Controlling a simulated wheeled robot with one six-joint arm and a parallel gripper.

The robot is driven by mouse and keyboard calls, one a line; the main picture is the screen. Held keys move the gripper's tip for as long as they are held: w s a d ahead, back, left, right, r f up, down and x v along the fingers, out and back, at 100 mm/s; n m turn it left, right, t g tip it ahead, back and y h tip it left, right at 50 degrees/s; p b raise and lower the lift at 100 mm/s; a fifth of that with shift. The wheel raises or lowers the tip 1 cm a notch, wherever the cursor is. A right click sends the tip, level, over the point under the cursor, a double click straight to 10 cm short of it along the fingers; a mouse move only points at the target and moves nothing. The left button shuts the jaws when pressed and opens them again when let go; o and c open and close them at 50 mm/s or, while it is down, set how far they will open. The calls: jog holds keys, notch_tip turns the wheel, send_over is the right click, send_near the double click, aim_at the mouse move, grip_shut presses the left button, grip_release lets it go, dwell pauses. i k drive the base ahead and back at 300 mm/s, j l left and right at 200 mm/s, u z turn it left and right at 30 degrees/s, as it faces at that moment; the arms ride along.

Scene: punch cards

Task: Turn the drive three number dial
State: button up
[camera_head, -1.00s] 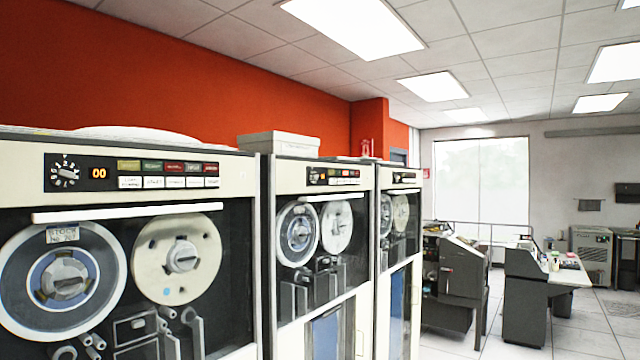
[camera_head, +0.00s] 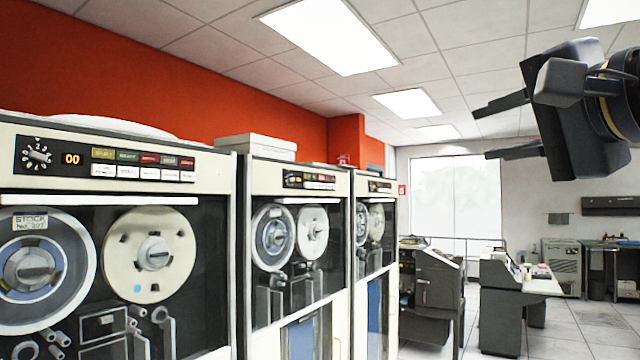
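A row of tape drives stands along the left. The nearest drive (camera_head: 216,250) has a black panel with a small number dial (camera_head: 38,156) at its upper left, beside an orange "00" display (camera_head: 72,158). The middle drive (camera_head: 243,215) and the far drive (camera_head: 350,240) have similar panels, with small dials too tiny to read. I cannot tell from the view which drive is number three. My gripper (camera_head: 490,129) is at the upper right, in front of the ceiling and back wall. Its two dark fingers are apart, pointing left, with nothing between them. It is well away from all the dials.
A white box (camera_head: 256,147) lies on top of the middle drive. A dark machine (camera_head: 432,290) and a desk (camera_head: 505,310) stand further back, with a railing behind. Tiled floor (camera_head: 565,345) shows at the lower right.

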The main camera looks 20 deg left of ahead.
aim_at(289, 178)
jog(key=i+u, duration=0.55)
jog(key=u, duration=0.15)
jog(key=i+u, duration=0.35)
jog(key=i+l+u, duration=0.15)
jog(key=i+l, duration=0.5)
jog(key=i, duration=0.3)
jog(key=i+l+u, duration=0.1)
jog(key=i+l, duration=0.65)
jog(key=i, duration=0.15)
